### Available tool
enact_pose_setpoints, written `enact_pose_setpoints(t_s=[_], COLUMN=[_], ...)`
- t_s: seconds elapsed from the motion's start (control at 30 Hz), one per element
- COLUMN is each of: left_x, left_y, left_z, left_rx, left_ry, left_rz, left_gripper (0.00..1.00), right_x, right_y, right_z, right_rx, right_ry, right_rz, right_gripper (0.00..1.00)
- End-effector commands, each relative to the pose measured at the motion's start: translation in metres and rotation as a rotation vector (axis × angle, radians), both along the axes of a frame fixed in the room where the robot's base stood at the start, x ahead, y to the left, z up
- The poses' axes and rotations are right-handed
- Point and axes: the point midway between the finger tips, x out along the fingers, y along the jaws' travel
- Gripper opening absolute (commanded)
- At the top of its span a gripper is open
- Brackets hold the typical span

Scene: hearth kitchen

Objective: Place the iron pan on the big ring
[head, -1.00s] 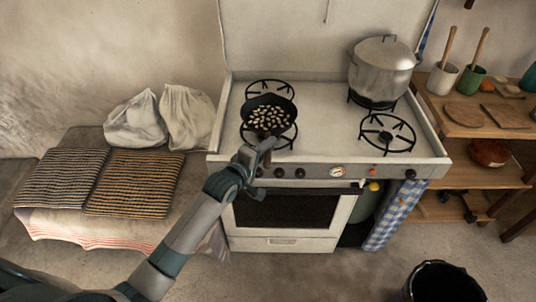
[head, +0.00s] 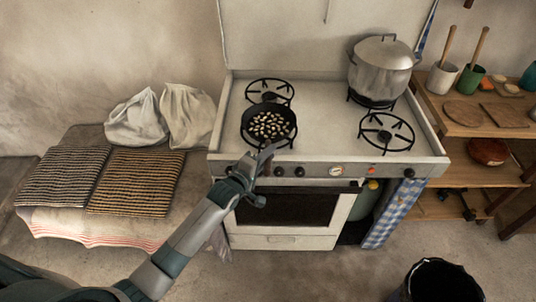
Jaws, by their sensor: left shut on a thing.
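The black iron pan (head: 282,131), with several pale pieces like beans or nuts in it, is over the front left ring (head: 290,145) of the white stove. It covers most of that ring; I cannot tell whether it rests on it or hangs just above. My left gripper (head: 265,155) is at the stove's front edge, shut on the pan's handle, which it mostly hides. My right gripper is not in view.
The back left ring (head: 268,92) and front right ring (head: 386,132) are bare. A lidded grey pot (head: 381,70) stands at the back right. A wooden shelf (head: 465,118) with cups is to the right, a bench with striped cushions (head: 134,182) to the left.

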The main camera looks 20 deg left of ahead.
Motion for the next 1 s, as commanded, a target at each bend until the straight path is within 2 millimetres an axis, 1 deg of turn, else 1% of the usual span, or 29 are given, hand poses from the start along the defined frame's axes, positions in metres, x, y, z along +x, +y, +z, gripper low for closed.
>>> enact_pose_setpoints(t_s=[0.03,0.1,0.13,0.2,0.47,0.6,0.67,0.87,1.0], left_x=[0.001,0.001,0.0,0.0,0.0,0.0,-0.003,-0.019,-0.039], left_y=[0.0,0.0,0.0,0.0,0.0,0.0,0.001,0.005,0.01], left_z=[0.003,0.001,-0.002,-0.002,-0.002,0.002,0.0,0.003,0.006], left_rx=[0.001,0.0,0.0,0.0,0.0,0.0,0.0,0.0,-0.001], left_ry=[-0.01,-0.009,0.0,0.0,0.0,0.0,0.0,0.0,0.0], left_rz=[-0.001,0.0,0.0,0.0,0.0,0.0,0.0,0.0,-0.001], left_gripper=[0.0,0.0,0.23,0.37,0.37,0.37,0.37,0.37,0.37], right_x=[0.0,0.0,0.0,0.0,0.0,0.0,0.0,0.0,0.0], right_y=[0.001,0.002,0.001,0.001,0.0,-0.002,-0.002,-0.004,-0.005], right_z=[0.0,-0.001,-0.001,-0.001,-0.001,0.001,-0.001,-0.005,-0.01], right_rx=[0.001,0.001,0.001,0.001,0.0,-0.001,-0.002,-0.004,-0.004], right_ry=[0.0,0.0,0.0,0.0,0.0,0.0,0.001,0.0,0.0], right_rz=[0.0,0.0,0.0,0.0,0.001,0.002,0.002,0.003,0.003], right_gripper=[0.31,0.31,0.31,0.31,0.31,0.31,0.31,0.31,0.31])
